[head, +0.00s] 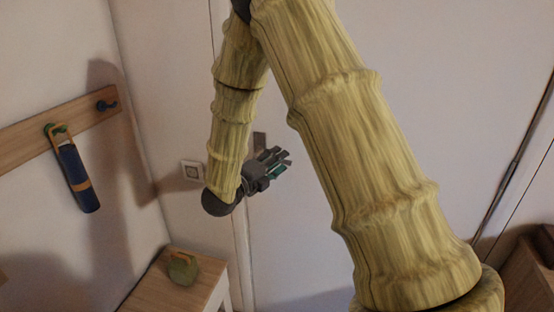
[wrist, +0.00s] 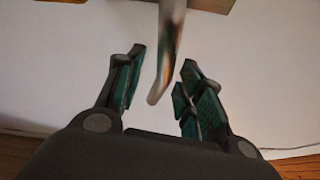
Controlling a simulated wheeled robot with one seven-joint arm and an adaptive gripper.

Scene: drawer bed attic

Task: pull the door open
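The white door (head: 420,90) fills the middle and right of the head view. A small brown plate (head: 259,141) sits on it near its left edge, just behind my gripper (head: 283,162). In the wrist view a shiny metal door handle (wrist: 170,50) comes down from the top, below a brownish plate (wrist: 213,4). My gripper (wrist: 163,65) is open, with one finger on each side of the handle's lower end. Gaps show between the handle and both fingers. In the head view the handle is hidden by my gripper.
A small wooden table (head: 160,290) bearing a green object (head: 182,268) stands below. A light switch (head: 192,171) is left of the door. Brown furniture (head: 530,270) is at lower right.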

